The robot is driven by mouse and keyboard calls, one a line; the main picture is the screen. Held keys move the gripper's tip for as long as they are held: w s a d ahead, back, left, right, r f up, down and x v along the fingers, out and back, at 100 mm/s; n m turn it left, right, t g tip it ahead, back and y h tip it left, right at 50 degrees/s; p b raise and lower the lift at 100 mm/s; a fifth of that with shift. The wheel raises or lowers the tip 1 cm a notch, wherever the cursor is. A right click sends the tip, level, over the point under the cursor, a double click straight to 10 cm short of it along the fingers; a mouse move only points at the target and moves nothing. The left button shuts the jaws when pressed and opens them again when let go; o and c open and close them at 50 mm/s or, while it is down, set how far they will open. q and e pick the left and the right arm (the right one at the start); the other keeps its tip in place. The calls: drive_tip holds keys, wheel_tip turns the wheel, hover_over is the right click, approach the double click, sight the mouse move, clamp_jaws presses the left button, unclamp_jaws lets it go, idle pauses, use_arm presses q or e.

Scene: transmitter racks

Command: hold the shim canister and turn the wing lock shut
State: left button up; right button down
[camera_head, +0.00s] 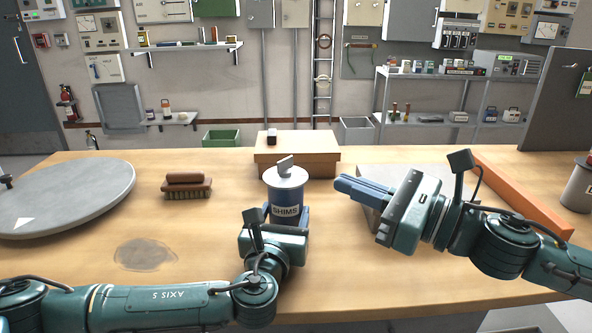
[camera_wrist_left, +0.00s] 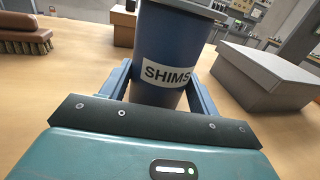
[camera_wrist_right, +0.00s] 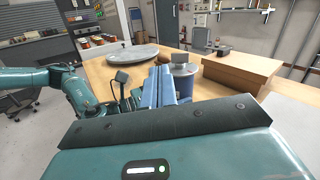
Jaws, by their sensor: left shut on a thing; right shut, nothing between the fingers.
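The shim canister (camera_head: 286,196) is a dark blue cylinder with a pale lid and a "SHIMS" label, upright on the wooden table. It also shows large in the left wrist view (camera_wrist_left: 165,45). The wing lock (camera_head: 285,163) is a grey tab standing up on the lid; it shows in the right wrist view (camera_wrist_right: 180,57) too. My left gripper (camera_head: 284,217) is shut on the canister's body, a finger on each side. My right gripper (camera_head: 338,184) is shut and empty, to the right of the canister at about lid height, fingers pointing left, apart from the wing lock.
A brush (camera_head: 187,186) and a round grey disc (camera_head: 65,198) lie to the left. A brown box (camera_head: 297,153) stands behind the canister. A grey box (camera_head: 372,172) is behind my right gripper, with an orange bar (camera_head: 522,195) beyond. The front table is clear.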

sight(280, 184)
drive_tip(key=w+a+m, duration=0.1)
drive_tip(key=w+a, duration=0.1)
drive_tip(key=w, duration=0.1)
drive_tip(key=w+a+f+m+h, duration=0.1)
drive_tip(key=w+a, duration=0.2)
drive_tip(key=w+a+f+m+t+h, duration=0.1)
drive_tip(key=w+a, duration=0.2)
drive_tip(key=shift+f, duration=0.15)
drive_tip(key=shift+a+t, duration=0.1)
drive_tip(key=shift+t, duration=0.2)
idle(0.3)
drive_tip(key=shift+w+a+m+t+h, duration=0.1)
drive_tip(key=shift+a+m+t+h, duration=0.2)
drive_tip(key=shift+m+t+h, duration=0.3)
drive_tip(key=shift+w+a+m+t+h, duration=0.1)
drive_tip(key=shift+a+m+t+h, duration=0.15)
drive_tip(key=shift+m+t+h, duration=0.35)
drive_tip(key=m+t+h, duration=0.1)
drive_tip(key=h, duration=0.1)
drive_tip(key=a+m+t+h, duration=0.1)
drive_tip(key=m+h, duration=0.1)
drive_tip(key=h, duration=0.1)
drive_tip(key=shift+m+h, duration=0.3)
drive_tip(key=shift+a, duration=0.2)
